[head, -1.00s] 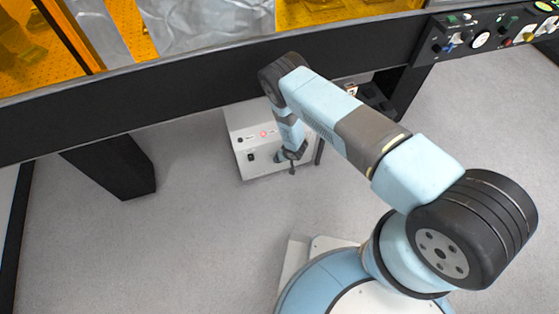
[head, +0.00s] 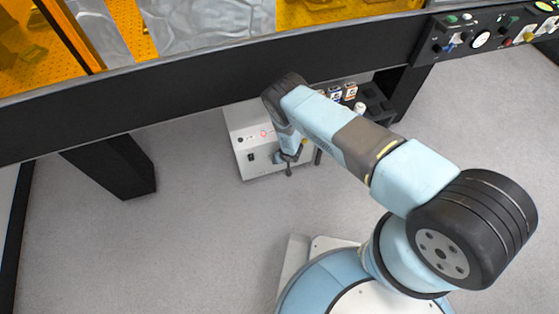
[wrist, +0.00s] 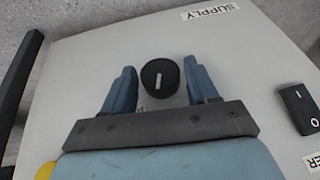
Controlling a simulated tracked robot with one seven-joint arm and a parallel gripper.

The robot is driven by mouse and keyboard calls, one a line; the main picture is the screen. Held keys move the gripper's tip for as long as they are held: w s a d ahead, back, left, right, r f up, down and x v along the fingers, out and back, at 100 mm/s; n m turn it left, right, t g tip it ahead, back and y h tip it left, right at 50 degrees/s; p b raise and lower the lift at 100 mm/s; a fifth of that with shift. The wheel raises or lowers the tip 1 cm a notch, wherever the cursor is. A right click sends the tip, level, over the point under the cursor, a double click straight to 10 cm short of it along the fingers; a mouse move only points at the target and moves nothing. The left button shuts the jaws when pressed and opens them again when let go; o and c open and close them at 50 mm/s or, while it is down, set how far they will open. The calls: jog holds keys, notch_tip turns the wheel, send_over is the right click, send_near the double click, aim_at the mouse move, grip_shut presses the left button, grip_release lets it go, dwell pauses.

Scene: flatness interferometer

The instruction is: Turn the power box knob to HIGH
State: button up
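The power box (head: 247,127) is a light grey box on the floor under the dark bench, with a red light on its front. In the wrist view its pale panel (wrist: 90,60) carries a round black knob (wrist: 160,77) with a white pointer line, upright in the picture with a slight tilt. My gripper (wrist: 161,80) is open, with one blue finger on each side of the knob and gaps between. I cannot tell whether the fingertips reach the knob's depth. In the head view my gripper (head: 289,165) is at the box's front and hides part of it.
A black rocker switch (wrist: 298,107) and a SUPPLY label (wrist: 210,12) are on the panel. A black rack (head: 376,102) with small bottles stands right of the box. Bench legs (head: 112,168) flank the area.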

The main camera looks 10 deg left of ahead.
jog(key=c, duration=0.7)
jog(key=shift+a, duration=0.25)
jog(key=shift+c, duration=0.4)
jog(key=shift+d, duration=0.15)
jog(key=shift+w+d+g+y, duration=0.15)
jog(key=shift+g+y, duration=0.25)
jog(key=shift+y, duration=0.3)
jog(key=shift+w+d+f+m+g+y, duration=0.2)
jog(key=shift+g+y, duration=0.25)
jog(key=shift+y, duration=0.5)
jog(key=shift+s+d+f+m+g+y, duration=0.1)
jog(key=shift+m+g+y, duration=0.35)
jog(key=shift+y, duration=0.45)
jog(key=shift+w+d+f+m+g+y, duration=0.15)
jog(key=shift+g+y, duration=0.35)
jog(key=shift+y, duration=0.45)
jog(key=shift+s+r, duration=0.1)
